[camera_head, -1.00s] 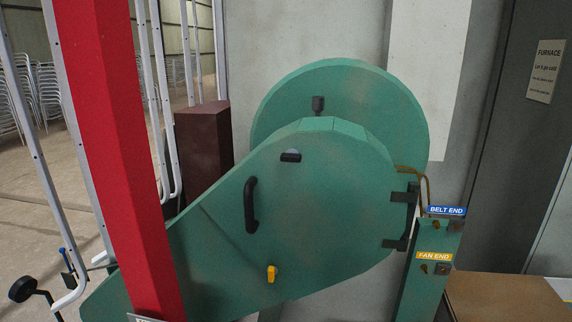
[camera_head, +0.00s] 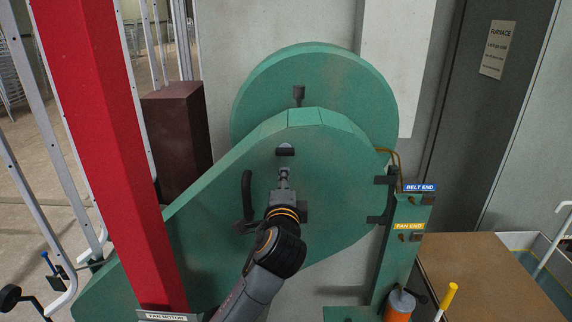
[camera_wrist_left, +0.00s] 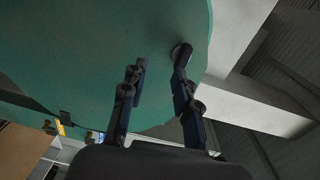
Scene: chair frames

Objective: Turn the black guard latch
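My right gripper is not in view.
A black handle (camera_head: 247,190) stands on the guard left of my arm. A red post (camera_head: 105,150) rises at the left. A green stand with the BELT END label (camera_head: 420,188) and a brown tabletop (camera_head: 490,285) are at the right.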

